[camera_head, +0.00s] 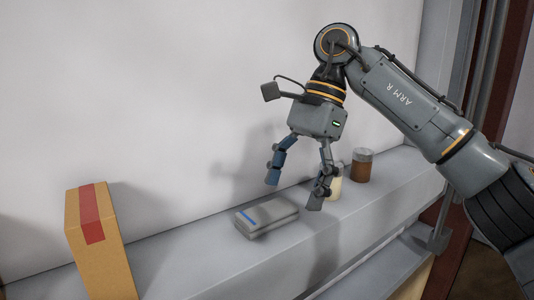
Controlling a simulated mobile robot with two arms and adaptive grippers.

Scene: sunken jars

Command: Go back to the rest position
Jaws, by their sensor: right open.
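My right gripper (293,193) hangs from the right arm above a grey shelf, fingers pointing down. Its two fingers are spread apart with nothing between them. It is above and slightly right of a flat grey case (266,215) with a blue stripe, which lies on the shelf. One fingertip overlaps the view of a pale jar (335,186); I cannot tell the distance between them. My left gripper is not in view.
The shelf (185,258) runs along a pale wall. A brown jar (362,166) with a grey lid stands right of the pale jar. A tall cardboard box (112,255) with red tape stands at the left. The shelf between box and case is clear.

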